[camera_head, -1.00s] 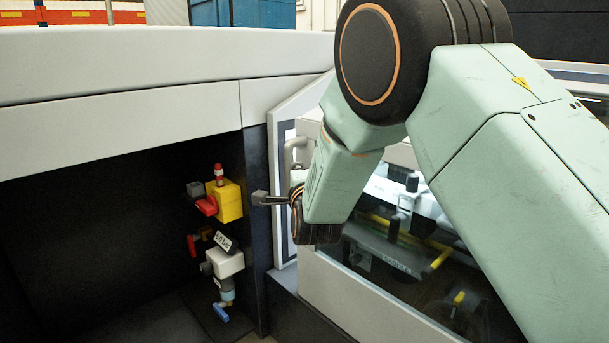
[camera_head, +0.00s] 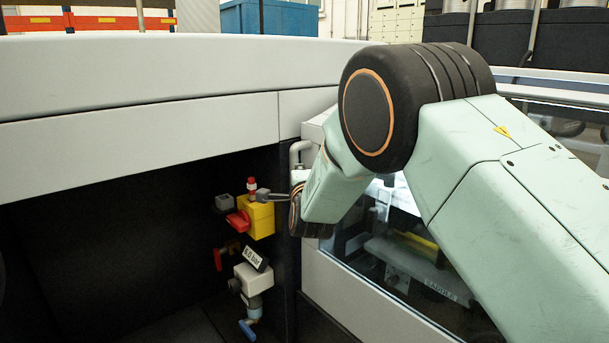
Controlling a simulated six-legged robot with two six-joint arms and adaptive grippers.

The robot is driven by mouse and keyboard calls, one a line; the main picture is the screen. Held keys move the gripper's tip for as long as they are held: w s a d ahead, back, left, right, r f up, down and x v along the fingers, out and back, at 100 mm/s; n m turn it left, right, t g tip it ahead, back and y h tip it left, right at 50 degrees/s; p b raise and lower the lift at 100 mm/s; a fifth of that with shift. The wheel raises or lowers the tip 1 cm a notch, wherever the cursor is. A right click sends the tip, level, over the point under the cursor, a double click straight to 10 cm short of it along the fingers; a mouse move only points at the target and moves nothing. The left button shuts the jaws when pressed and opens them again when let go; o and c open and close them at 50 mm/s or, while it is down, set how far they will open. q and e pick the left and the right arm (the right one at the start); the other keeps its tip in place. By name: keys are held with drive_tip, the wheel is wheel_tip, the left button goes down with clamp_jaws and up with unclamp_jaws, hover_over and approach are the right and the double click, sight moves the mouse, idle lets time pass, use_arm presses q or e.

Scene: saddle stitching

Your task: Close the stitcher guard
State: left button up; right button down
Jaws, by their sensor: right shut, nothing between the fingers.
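The stitcher guard (camera_head: 325,290) is a pale-framed panel with a dark see-through window, right of the dark post. Its left edge lies close to the post, with no clear gap visible. A grey curved handle (camera_head: 297,150) shows at its upper left, partly hidden by my right arm. My right gripper (camera_head: 264,196) is shut and empty, pointing left in front of the post, left of the handle. In this view it overlaps the yellow box; I cannot tell whether they touch. My left gripper is not in view.
A yellow switch box (camera_head: 260,220) with a red handle and a grey valve unit (camera_head: 254,279) with a "6.0 bar" label stand inside the dark recess (camera_head: 110,250). A long pale machine cover (camera_head: 150,80) runs above. A blue bin (camera_head: 270,18) stands behind.

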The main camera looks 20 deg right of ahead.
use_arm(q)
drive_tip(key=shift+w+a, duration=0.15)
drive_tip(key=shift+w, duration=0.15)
use_arm(e)
drive_tip(key=shift+w, duration=0.3)
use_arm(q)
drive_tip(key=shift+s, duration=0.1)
use_arm(e)
drive_tip(key=shift+d, duration=0.1)
